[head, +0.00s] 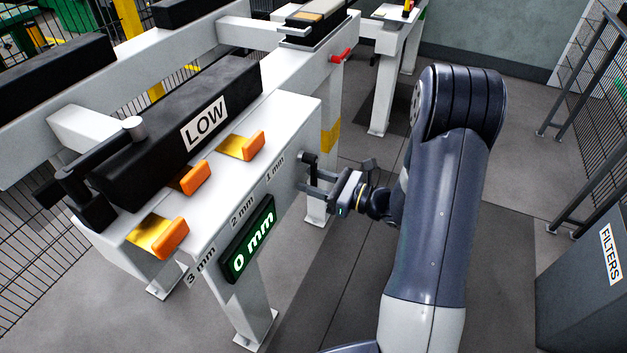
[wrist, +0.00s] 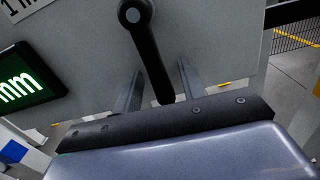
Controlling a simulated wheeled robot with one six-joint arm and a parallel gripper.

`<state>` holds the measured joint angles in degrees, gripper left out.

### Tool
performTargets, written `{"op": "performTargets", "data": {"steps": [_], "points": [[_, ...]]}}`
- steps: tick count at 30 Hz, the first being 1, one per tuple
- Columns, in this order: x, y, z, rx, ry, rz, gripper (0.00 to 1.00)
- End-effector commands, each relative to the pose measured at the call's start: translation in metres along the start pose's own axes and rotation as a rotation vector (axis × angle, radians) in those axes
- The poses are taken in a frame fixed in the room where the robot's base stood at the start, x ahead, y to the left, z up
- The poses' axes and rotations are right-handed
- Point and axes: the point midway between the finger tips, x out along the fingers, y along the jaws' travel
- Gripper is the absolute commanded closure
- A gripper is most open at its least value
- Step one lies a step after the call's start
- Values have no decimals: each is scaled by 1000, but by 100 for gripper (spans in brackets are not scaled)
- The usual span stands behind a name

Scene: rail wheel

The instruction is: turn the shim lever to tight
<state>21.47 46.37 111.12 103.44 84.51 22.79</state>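In the wrist view the lever (wrist: 149,50) has a round grey-capped pivot at the top and hangs down, tilted a little. My gripper (head: 311,184) is at this lever. In the wrist view my gripper (wrist: 160,86) is open, with one finger on each side of the lever's lower part and gaps visible on both sides. The lever's lowest end is hidden behind the gripper body. No "tight" marking is readable.
A green display (head: 250,240) reads 0 mm. Orange-tabbed shims (head: 240,146) lie by the 1 mm, 2 mm and 3 mm labels. A black block marked LOW (head: 175,135) lies along the beam, with a clamp arm (head: 100,155) at its left. A FILTERS bin (head: 580,290) stands right.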

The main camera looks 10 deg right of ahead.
Motion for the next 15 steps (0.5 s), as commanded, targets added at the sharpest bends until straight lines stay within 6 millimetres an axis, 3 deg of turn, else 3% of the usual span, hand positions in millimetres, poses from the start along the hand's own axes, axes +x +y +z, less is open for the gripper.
{"op": "performTargets", "data": {"steps": [8,15], "points": [[-11,-1,0,-2,-1,-3,61],[-52,-2,-1,0,0,-7,61]]}}
